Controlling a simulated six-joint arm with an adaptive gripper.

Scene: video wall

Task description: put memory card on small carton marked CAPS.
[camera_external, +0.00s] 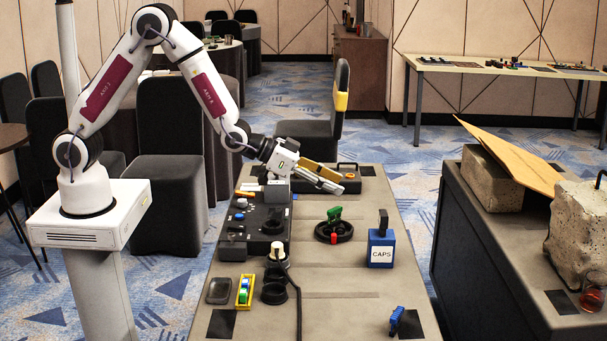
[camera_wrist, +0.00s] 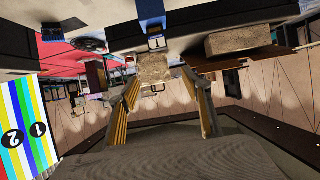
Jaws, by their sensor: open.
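The small blue carton marked CAPS (camera_external: 381,252) stands upright on the grey table (camera_external: 335,318), right of its middle. A dark upright piece (camera_external: 383,222) shows at the carton's top; I cannot tell whether it is the memory card or part of the carton. No other thing is clearly the memory card. My gripper (camera_external: 335,181) is above the far part of the table, behind and left of the carton and apart from it. In the wrist view my gripper (camera_wrist: 163,108) is open, with its ribbed fingers spread and nothing held between them.
A black control panel (camera_external: 258,222) fills the table's left side. A black ring (camera_external: 333,232) with green and red parts lies left of the carton. A blue item (camera_external: 397,318) lies at the front right. Rough blocks (camera_external: 492,178) stand on the right-hand counter. The table's front middle is clear.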

